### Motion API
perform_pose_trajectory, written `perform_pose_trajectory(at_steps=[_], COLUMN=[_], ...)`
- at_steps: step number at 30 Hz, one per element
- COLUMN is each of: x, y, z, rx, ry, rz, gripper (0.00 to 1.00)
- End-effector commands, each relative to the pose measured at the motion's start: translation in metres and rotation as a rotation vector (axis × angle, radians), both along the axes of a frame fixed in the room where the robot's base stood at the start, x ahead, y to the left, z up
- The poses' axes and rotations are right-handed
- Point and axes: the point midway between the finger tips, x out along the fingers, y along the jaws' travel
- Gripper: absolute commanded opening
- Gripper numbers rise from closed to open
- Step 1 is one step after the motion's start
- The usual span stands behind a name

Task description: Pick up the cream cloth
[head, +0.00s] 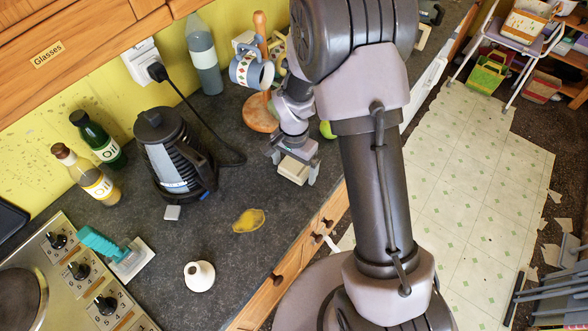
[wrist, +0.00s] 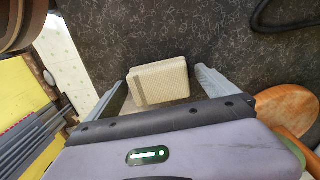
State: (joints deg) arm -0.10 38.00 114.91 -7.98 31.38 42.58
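The cream cloth (head: 294,168) is a folded, block-like bundle on the dark counter near its front edge. In the wrist view the cloth (wrist: 163,80) shows a darker stripe near its left end. My gripper (head: 292,171) is over the cloth and points down, with one finger on each side of it. In the wrist view my gripper (wrist: 160,78) is open, and a narrow gap shows between the right finger and the cloth. The left finger is very close to the cloth; I cannot tell whether it touches. The cloth's near side is hidden by the gripper body.
A black kettle (head: 172,155) with a cord stands left of my gripper. A mug tree (head: 260,112) with mugs and a green ball (head: 327,130) are close behind and right.

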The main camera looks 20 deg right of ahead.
Motion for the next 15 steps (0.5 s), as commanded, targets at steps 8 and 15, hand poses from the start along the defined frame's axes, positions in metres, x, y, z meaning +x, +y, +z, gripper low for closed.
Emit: perform_pose_trajectory(at_steps=[8, 15], x=[0.0000, 0.0000], y=[0.0000, 0.0000], z=[0.0004, 0.0011], rx=[0.000, 0.000], ry=[0.000, 0.000], rz=[0.000, 0.000], gripper=[0.41, 0.38])
